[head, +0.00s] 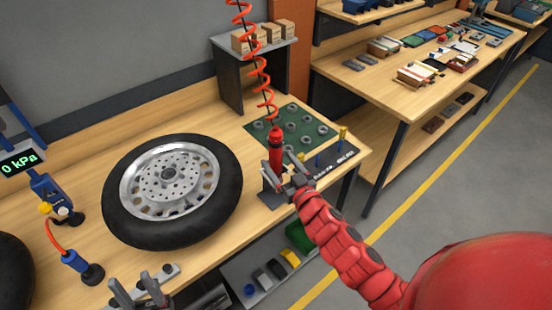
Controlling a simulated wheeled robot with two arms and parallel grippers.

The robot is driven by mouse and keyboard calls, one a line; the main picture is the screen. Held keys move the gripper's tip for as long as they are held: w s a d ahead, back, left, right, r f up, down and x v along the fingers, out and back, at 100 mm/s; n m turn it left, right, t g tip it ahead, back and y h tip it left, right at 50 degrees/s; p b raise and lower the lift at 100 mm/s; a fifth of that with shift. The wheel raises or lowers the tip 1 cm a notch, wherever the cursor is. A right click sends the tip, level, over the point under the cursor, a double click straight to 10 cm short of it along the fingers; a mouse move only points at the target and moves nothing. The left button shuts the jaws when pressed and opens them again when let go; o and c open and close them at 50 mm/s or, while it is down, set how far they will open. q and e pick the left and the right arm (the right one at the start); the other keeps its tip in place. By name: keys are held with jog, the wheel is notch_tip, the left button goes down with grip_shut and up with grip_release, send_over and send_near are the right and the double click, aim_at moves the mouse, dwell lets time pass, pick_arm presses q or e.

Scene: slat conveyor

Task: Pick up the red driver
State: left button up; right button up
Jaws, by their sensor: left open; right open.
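The red driver (275,148) hangs upright on a red coiled cord (262,72) over the right end of the workbench. My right gripper (285,173) is open at the lower end of the driver. Its fingers look to be beside or around the driver's lower part; I cannot tell whether they touch it. My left gripper (141,287) is open and empty at the bottom edge, near the front of the bench, far from the driver. Part of it is cut off by the frame.
A wheel with a black tyre (125,222) lies on the workbench, left of the driver. A green mat (312,146) with several grey rings lies behind the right gripper. A blue gauge stand (45,187) stands at left. A second table (343,72) stands beyond a gap.

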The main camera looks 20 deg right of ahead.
jog(key=shift+w+a+f+p, duration=0.1)
jog(key=shift+w+f+p, duration=0.2)
jog(key=shift+w, duration=0.45)
jog(key=shift+w+a+f+p, duration=0.15)
jog(key=shift+w+p, duration=0.25)
jog(key=shift+w, duration=0.35)
jog(key=shift+w+a+f+p, duration=0.15)
jog(key=shift+w+p, duration=0.2)
jog(key=shift+w, duration=0.4)
jog(key=shift+w+f, duration=0.1)
jog(key=shift+w, duration=0.3)
grip_shut()
